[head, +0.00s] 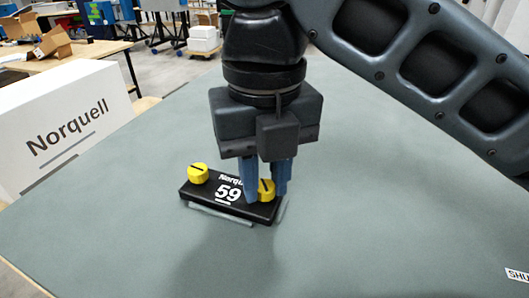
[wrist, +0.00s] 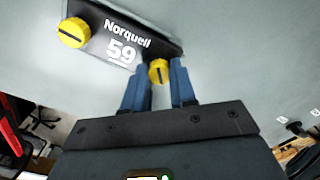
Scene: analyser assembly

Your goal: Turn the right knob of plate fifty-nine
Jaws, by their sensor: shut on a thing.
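Plate fifty-nine (head: 229,206) is a black block marked "59" lying on the grey-green table. It also shows in the wrist view (wrist: 95,42). Its left knob (head: 198,173) is yellow with a dark slot line and stands free; it shows in the wrist view too (wrist: 74,32). Its right knob (head: 266,189), also yellow, sits between the blue fingers of my gripper (head: 267,192). In the wrist view, the right knob (wrist: 158,70) shows between the two fingertips (wrist: 160,72). My gripper is shut on this knob from above. The fingers hide part of the knob and the plate's right end.
The table (head: 400,230) is clear around the plate. A white box marked "Norquell" (head: 65,130) stands beyond the table's left edge. A label (head: 517,274) lies at the lower right. Benches with boxes stand in the background.

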